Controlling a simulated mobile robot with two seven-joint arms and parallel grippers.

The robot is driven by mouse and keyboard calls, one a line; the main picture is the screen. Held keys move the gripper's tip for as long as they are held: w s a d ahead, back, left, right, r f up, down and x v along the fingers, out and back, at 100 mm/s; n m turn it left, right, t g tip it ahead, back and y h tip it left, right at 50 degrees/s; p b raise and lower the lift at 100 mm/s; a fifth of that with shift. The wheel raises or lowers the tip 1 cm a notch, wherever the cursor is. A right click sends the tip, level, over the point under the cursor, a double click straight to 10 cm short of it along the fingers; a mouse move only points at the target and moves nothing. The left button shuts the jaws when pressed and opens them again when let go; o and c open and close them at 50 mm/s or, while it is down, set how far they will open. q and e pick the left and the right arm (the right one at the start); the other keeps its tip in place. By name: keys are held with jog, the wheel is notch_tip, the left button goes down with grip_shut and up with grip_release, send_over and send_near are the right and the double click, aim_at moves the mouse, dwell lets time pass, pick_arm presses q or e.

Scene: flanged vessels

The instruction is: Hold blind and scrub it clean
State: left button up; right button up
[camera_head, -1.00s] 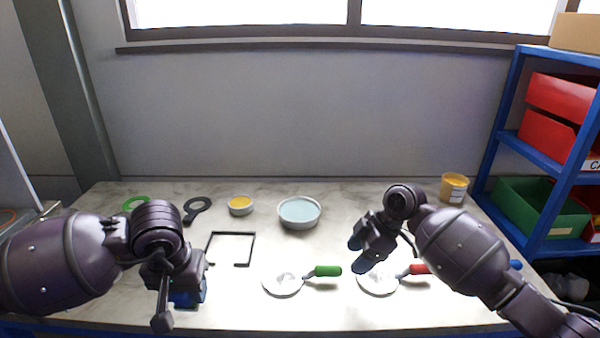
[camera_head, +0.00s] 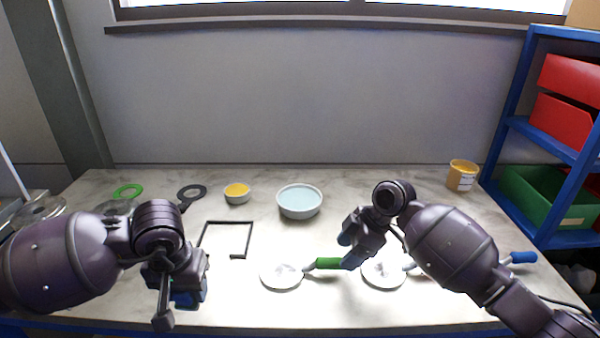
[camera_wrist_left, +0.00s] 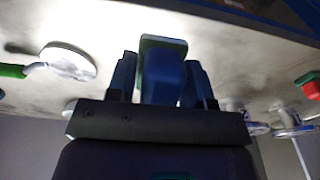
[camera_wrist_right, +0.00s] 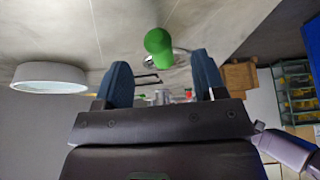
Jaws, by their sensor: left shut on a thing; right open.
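A pale round blind with a green handle (camera_head: 328,263) lies on the table; its disc (camera_head: 282,275) has whitish smears. My right gripper (camera_head: 352,243) is open just above the right end of that handle. In the right wrist view the green handle (camera_wrist_right: 158,45) shows end-on ahead, between the spread fingers, with no grip visible. My left gripper (camera_head: 187,294) is shut on a blue block with a green edge (camera_wrist_left: 163,75), apparently a scrubbing pad, held above the table's front left. The pad is mostly hidden in the head view.
A blue handle (camera_head: 522,258) lies farther right. A dark square frame (camera_head: 250,238), yellow cup (camera_head: 237,193), pale-blue basin (camera_head: 300,203) and yellow tub (camera_head: 462,176) stand behind. Blue shelving (camera_head: 530,130) borders the right.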

aim_at(340, 258)
pick_arm(q)
jog(key=shift+f+b, duration=0.55)
jog(key=shift+f, duration=0.9)
pick_arm(e)
jog(key=shift+x, duration=2.4)
jog(key=shift+w, duration=0.1)
jog(key=c, duration=1)
jog(key=shift+o, duration=0.2)
